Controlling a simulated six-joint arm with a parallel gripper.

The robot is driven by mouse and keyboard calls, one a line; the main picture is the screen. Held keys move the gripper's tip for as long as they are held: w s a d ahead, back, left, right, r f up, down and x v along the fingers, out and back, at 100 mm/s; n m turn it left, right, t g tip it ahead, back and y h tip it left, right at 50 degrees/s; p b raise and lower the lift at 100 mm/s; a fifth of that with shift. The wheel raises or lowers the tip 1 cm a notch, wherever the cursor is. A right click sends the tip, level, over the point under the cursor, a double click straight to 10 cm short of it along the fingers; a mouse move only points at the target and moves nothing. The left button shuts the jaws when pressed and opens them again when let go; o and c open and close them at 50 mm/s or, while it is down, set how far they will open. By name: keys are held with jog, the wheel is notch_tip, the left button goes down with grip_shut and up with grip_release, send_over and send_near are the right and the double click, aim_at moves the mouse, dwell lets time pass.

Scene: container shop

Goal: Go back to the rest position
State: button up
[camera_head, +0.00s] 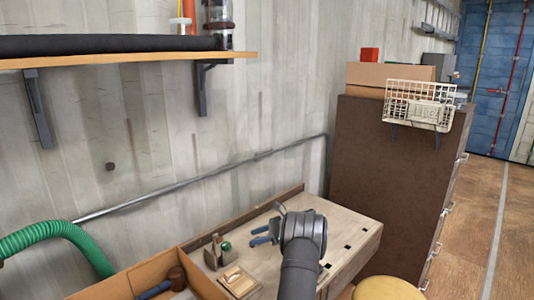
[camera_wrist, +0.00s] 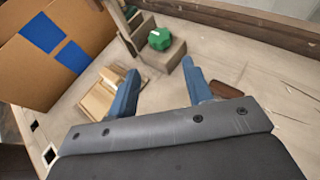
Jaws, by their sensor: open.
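My gripper (camera_wrist: 160,92) has two blue fingers, spread apart with nothing between them in the wrist view. In the head view my gripper (camera_head: 262,236) is at the end of my dark arm, over the wooden workbench (camera_head: 345,240). A block holder with a green knob (camera_wrist: 160,39) is just beyond the fingers in the wrist view; it also shows to the left of my gripper in the head view (camera_head: 225,246). A small wooden piece (camera_wrist: 103,92) lies on the bench left of the left finger.
A cardboard box (camera_wrist: 50,55) with blue tape stands at the left in the wrist view. In the head view, a brown cabinet (camera_head: 390,170) bears a wire basket (camera_head: 420,100). A shelf (camera_head: 130,60) is on the wall, and a yellow stool (camera_head: 388,289) stands in front.

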send_near(230, 245)
jog(key=x, duration=0.8)
jog(key=shift+w+a+f, duration=0.1)
jog(key=shift+w+a, duration=0.05)
jog(key=shift+a, duration=0.2)
jog(key=shift+a+f+t, duration=0.1)
jog(key=shift+a+t, duration=0.1)
jog(key=shift+t, duration=0.1)
jog(key=shift+m+t, duration=0.4)
jog(key=shift+m, duration=0.2)
jog(key=shift+s+d+t, duration=0.2)
jog(key=shift+d+t, duration=0.1)
jog(key=shift+t, duration=0.1)
jog(key=r+v, duration=0.1)
jog(key=v, duration=1.6)
jog(key=a+r+n+g, duration=0.4)
jog(key=a+n+g, duration=0.1)
jog(key=g, duration=0.2)
jog(key=shift+a+n+h, duration=0.25)
jog(key=shift+n+h, duration=0.05)
jog(key=shift+h, duration=0.1)
jog(key=shift+w, duration=0.1)
